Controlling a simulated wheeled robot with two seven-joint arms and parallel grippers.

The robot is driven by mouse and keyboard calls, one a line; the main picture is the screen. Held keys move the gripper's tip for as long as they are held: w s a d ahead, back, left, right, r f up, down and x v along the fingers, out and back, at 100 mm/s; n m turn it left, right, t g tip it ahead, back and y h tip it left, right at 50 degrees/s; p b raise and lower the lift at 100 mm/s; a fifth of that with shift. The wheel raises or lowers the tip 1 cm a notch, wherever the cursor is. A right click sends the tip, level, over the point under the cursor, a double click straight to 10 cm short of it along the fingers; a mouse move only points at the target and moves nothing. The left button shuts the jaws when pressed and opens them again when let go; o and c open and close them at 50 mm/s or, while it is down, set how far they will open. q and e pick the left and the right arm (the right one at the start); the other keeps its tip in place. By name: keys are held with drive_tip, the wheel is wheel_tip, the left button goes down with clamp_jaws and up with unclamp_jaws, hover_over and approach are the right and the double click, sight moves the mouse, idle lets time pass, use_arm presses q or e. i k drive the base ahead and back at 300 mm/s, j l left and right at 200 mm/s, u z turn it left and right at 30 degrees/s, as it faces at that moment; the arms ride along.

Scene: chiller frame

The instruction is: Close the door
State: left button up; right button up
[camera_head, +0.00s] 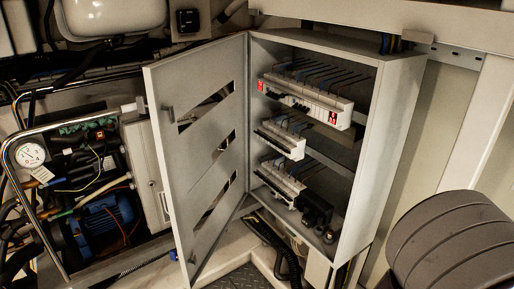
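The grey metal door (186,185) of the electrical cabinet (385,125) stands wide open. It swings out to the left from the cabinet's left side. Inside the cabinet, rows of white breakers (305,98) sit on rails, some with red parts. Neither of my grippers shows in the head view.
Left of the door are a metal tube frame (45,235), a pressure gauge (30,155), a blue motor (103,222) and loose wiring. A dark ribbed rounded object (455,240) fills the lower right. A black corrugated hose (287,262) runs below the cabinet.

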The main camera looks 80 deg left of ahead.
sight(191, 182)
drive_tip(key=k+j+u, duration=0.1)
drive_tip(key=u, duration=0.3)
drive_tip(key=k+j+u, duration=0.1)
drive_tip(key=u, duration=0.25)
drive_tip(key=j+u, duration=0.5)
drive_tip(key=u, duration=0.3)
drive_tip(key=k, duration=0.05)
